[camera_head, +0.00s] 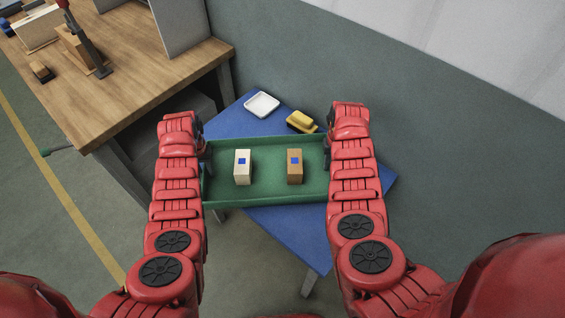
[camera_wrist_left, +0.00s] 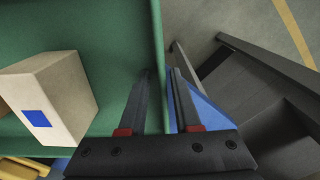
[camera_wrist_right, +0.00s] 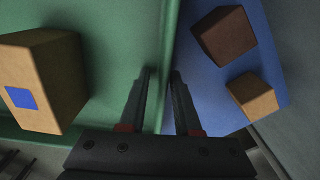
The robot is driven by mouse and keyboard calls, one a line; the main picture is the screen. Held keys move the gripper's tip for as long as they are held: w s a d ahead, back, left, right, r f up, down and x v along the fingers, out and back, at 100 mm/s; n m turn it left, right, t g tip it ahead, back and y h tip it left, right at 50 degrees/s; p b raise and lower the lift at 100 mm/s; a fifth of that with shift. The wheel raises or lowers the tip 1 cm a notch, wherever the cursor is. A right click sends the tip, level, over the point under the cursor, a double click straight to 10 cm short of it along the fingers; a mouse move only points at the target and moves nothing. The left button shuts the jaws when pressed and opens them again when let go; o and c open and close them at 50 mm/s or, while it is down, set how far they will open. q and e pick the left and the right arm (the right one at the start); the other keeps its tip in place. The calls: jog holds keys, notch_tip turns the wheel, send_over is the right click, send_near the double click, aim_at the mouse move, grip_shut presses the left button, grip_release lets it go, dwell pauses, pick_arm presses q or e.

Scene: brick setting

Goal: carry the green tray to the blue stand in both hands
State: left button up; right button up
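The green tray (camera_head: 264,196) is level between my two arms, over the blue stand (camera_head: 290,225), with its left end past the stand's edge. Whether its underside touches the stand is hidden. A cream block (camera_head: 243,172) and a tan block (camera_head: 295,172), each with a blue square, stand in it. My left gripper (camera_wrist_left: 162,72) has its fingers on both sides of the tray's left wall, shut on it. My right gripper (camera_wrist_right: 161,72) is likewise shut on the right wall. In the head view my arms hide most of both grippers.
A white dish (camera_head: 262,104) and a yellow-and-black object (camera_head: 301,122) lie at the stand's back. Two brown blocks (camera_wrist_right: 224,36) (camera_wrist_right: 252,97) show beside the tray in the right wrist view. A wooden workbench (camera_head: 120,85) stands at left; a grey wall runs behind.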

pick_arm(q)
jog(key=shift+o, duration=0.2)
jog(key=shift+a, duration=0.1)
pick_arm(e)
jog(key=shift+o, duration=0.2)
jog(key=shift+d, duration=0.1)
pick_arm(q)
jog(key=shift+r, duration=0.25)
notch_tip(320, 180, up, 12)
jog(key=shift+f, duration=0.25)
pick_arm(e)
notch_tip(320, 180, up, 12)
jog(key=shift+d, duration=0.1)
dwell(0.4)
